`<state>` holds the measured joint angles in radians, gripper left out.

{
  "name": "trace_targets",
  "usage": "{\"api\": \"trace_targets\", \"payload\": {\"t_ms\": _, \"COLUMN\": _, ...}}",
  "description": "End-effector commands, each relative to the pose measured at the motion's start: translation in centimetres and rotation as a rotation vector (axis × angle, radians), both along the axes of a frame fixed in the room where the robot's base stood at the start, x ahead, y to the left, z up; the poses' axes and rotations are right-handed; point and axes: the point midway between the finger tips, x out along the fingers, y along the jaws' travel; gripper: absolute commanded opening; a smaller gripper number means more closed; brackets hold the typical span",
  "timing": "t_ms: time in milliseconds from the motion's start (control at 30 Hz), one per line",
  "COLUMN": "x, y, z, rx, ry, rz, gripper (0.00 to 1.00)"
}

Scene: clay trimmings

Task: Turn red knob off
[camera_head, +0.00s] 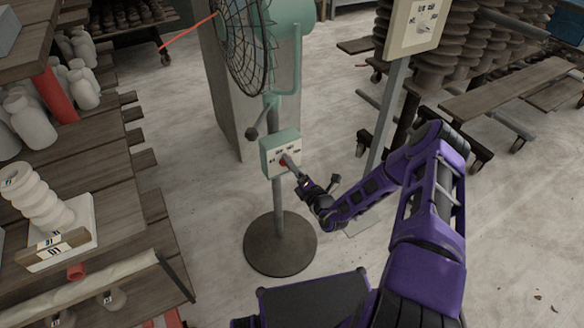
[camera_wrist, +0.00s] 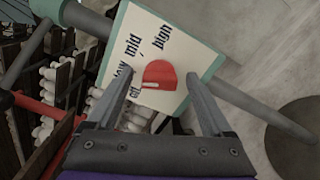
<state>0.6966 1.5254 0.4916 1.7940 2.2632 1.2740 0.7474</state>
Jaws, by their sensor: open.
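The red knob (camera_wrist: 160,76) sits on the pale panel of a green-edged control box (camera_wrist: 128,38) on the fan's stand. Words around it read "mid", "high", a partly hidden "low", and a partly hidden "off". A pale pointer mark on the knob lies along its edge towards the "off" side. In the head view the box (camera_head: 270,160) is on the pole and the knob (camera_head: 283,162) is mostly behind my gripper. My gripper (camera_wrist: 160,85) is open, its fingers on either side of the knob. I cannot tell whether they touch it.
The fan (camera_head: 245,45) stands above the box, on a round dark base (camera_head: 279,244). A signed post (camera_head: 393,90) stands behind my arm. Shelves with white pottery (camera_head: 30,120) are at left.

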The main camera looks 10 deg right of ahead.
Motion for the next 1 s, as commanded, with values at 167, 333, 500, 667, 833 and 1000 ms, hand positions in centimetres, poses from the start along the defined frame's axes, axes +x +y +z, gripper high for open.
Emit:
{"api": "trace_targets", "payload": {"t_ms": 167, "x": 0.24, "y": 0.09, "z": 0.02, "rx": 0.001, "ry": 0.000, "rz": 0.000, "gripper": 0.85}}
{"api": "trace_targets", "payload": {"t_ms": 333, "x": 0.21, "y": 0.08, "z": 0.01, "rx": 0.001, "ry": 0.000, "rz": 0.000, "gripper": 0.78}}
{"api": "trace_targets", "payload": {"t_ms": 500, "x": 0.19, "y": 0.08, "z": -0.01, "rx": 0.001, "ry": 0.001, "rz": 0.000, "gripper": 0.47}}
{"api": "trace_targets", "payload": {"t_ms": 667, "x": 0.18, "y": 0.08, "z": -0.01, "rx": 0.001, "ry": 0.000, "rz": 0.000, "gripper": 0.18}}
{"api": "trace_targets", "payload": {"t_ms": 833, "x": 0.17, "y": 0.09, "z": -0.01, "rx": 0.000, "ry": 0.000, "rz": 0.001, "gripper": 0.00}}
{"api": "trace_targets", "payload": {"t_ms": 1000, "x": 0.16, "y": 0.10, "z": 0.04, "rx": -0.018, "ry": -0.005, "rz": 0.001, "gripper": 0.00}}
